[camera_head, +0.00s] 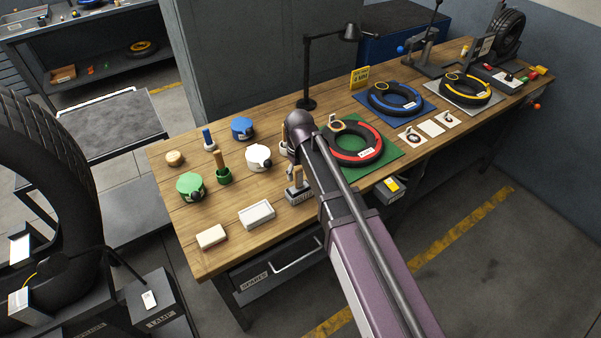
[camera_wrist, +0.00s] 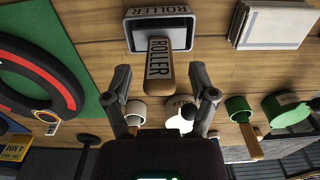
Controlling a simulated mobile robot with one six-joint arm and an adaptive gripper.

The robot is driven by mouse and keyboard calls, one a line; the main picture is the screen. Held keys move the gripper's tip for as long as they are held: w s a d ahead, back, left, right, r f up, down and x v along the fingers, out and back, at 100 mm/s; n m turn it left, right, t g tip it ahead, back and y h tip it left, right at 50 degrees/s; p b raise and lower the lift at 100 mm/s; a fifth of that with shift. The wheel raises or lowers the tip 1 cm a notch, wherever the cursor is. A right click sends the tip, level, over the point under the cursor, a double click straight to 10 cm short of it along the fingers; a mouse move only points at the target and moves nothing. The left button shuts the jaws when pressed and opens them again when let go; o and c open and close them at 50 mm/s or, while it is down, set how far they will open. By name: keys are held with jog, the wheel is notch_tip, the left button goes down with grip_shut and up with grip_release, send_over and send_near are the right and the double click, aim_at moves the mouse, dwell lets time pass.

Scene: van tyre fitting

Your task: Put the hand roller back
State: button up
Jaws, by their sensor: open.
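The hand roller's wooden handle (camera_wrist: 160,64), marked ROLLER, stands up out of a grey holder (camera_wrist: 188,35) that also carries a ROLLER label in the wrist view. The roller's head is hidden inside or behind the holder. My gripper (camera_wrist: 160,76) is open, with one finger on each side of the handle and visible gaps between fingers and handle. In the head view the holder (camera_head: 298,195) stands at the bench's front edge, partly beside my arm. My gripper is mostly hidden there by my own arm.
A red-and-black tyre ring (camera_head: 358,157) lies on a green mat to the right. A lamp (camera_head: 308,103) stands behind.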

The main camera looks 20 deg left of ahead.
jog(key=shift+r+p, duration=0.65)
jog(key=shift+r, duration=0.3)
jog(key=r+p, duration=0.1)
jog(key=w+r+p, duration=0.1)
jog(key=r+p, duration=0.1)
jog(key=shift+a, duration=0.1)
notch_tip(320, 180, up, 8)
jog(key=p, duration=0.8)
jog(key=s+d+m, duration=0.3)
jog(key=d+m, duration=0.2)
jog(key=d, duration=1.3)
jog(key=s+d+m, duration=0.3)
jog(key=d+m, duration=0.2)
jog(key=d, duration=1.4)
jog(key=shift+s+d, duration=0.15)
jog(key=shift+s, duration=0.2)
